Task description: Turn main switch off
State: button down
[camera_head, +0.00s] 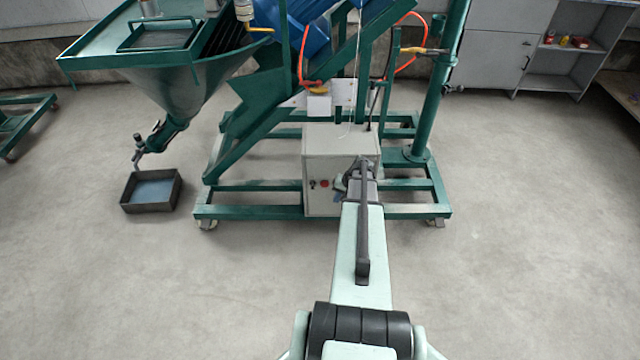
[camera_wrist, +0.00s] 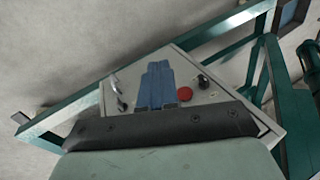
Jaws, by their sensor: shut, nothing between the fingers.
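A grey control box (camera_head: 322,150) stands on the green machine frame. Its front carries a red button (camera_head: 324,184) and a small dark switch (camera_head: 312,184) at the left. The wrist view shows the red button (camera_wrist: 185,94), a black knob (camera_wrist: 204,82) beside it, and a silver handle (camera_wrist: 119,93) on the other side of my fingers. Nothing legible marks which control is the main switch. My gripper (camera_head: 339,196) is at the right part of the box front. Its blue fingers (camera_wrist: 157,70) are together and empty, between the handle and the red button. Contact with the panel cannot be told.
The green frame's lower rail (camera_head: 260,213) runs along the floor around the box. A hopper (camera_head: 180,88) and a dark tray (camera_head: 150,205) are at the left. Orange hoses (camera_head: 303,58) hang above. A grey cabinet (camera_head: 495,58) stands at the back right. The front floor is clear.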

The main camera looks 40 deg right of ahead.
aim_at(313, 185)
jog(key=w+d+r+n+t+h, duration=0.1)
jog(key=w+d+r+n+t, duration=0.1)
jog(key=w, duration=0.5)
jog(key=shift+w+d+n+t, duration=0.3)
jog(key=shift+d+n+t, duration=0.4)
jog(key=shift+d, duration=0.6)
jog(key=x, duration=1)
